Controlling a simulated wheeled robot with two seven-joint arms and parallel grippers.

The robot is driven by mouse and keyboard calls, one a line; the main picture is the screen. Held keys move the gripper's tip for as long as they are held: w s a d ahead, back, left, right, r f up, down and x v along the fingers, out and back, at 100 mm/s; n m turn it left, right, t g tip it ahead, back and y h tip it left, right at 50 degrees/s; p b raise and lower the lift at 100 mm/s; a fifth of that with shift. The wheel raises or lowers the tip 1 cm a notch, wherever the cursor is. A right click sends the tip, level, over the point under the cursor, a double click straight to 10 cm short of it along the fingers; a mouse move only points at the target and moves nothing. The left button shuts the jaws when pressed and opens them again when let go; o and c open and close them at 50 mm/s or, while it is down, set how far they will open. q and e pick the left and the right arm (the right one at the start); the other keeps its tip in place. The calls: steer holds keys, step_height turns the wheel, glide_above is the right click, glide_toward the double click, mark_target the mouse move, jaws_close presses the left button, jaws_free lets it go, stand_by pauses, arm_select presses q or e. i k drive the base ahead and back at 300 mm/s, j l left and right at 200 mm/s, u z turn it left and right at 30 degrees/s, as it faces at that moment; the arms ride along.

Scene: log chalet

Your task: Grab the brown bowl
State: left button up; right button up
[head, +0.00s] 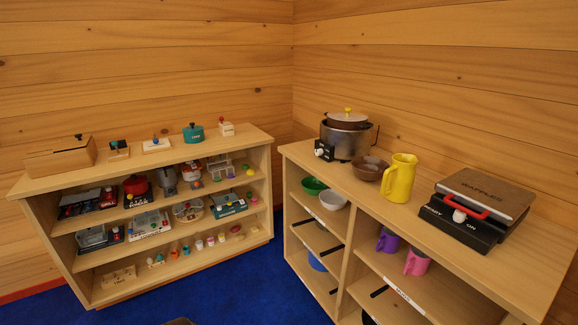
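The brown bowl (368,173) sits upright on the wooden top of the right-hand shelf unit (440,265). It stands between a metal cooker pot (347,143) on its left and a yellow pitcher (400,178) on its right. The pitcher is very close to the bowl's right side; I cannot tell if they touch. The bowl looks empty from here. Neither of my grippers shows in the head view.
A black and brown waffle maker (482,205) stands further right on the same top. Bowls and a purple mug (388,240) and pink mug (417,262) sit on shelves below. A second shelf unit (258,133) stands left. Blue carpet (250,285) is clear between.

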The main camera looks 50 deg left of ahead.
mark_target(367, 169)
steer(key=u, duration=1)
